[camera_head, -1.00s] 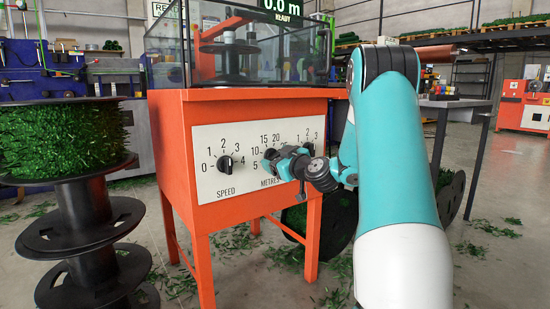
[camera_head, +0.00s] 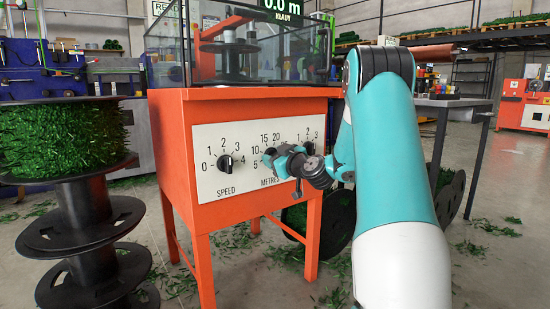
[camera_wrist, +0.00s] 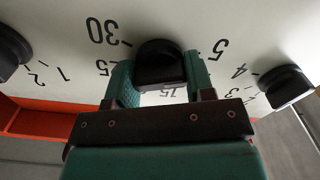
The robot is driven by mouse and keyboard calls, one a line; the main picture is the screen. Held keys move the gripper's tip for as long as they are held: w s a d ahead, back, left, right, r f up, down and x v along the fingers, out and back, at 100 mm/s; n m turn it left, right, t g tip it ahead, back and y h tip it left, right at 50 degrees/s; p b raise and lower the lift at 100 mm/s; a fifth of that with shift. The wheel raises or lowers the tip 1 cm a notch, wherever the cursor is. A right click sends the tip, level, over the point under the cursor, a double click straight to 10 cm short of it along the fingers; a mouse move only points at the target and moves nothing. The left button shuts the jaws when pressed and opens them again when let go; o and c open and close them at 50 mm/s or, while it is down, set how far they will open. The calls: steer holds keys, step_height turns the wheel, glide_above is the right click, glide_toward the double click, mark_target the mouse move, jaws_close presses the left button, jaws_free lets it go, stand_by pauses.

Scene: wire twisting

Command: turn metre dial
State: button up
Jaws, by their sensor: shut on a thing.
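The metres dial (camera_wrist: 160,66) is a black knob on a white panel (camera_head: 246,182). In the wrist view it sits between the two teal fingers of my gripper (camera_wrist: 161,82), which are shut on its sides. The numbers around it look turned over in this view. In the head view my gripper (camera_head: 277,160) is at the METRES scale and hides most of the dial, so its exact setting is hard to read. The display (camera_head: 282,12) above the machine shows 0.0 m and READY.
The speed dial (camera_head: 225,162) is left of my gripper on the same panel. Another dial (camera_wrist: 12,50) shows at the left of the wrist view. Green scraps lie on the floor.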

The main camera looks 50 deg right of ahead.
steer(key=m, duration=0.4)
steer(key=m+p, duration=0.2)
steer(key=m, duration=0.2)
steer(key=shift+m, duration=0.4)
steer(key=m+p, duration=0.2)
steer(key=m, duration=0.3)
steer(key=shift+p, duration=0.3)
steer(key=shift+m+p, duration=0.85)
steer(key=shift+m, duration=0.85)
steer(key=shift+f, duration=0.1)
steer(key=o, duration=0.9)
steer(key=shift+s, duration=0.1)
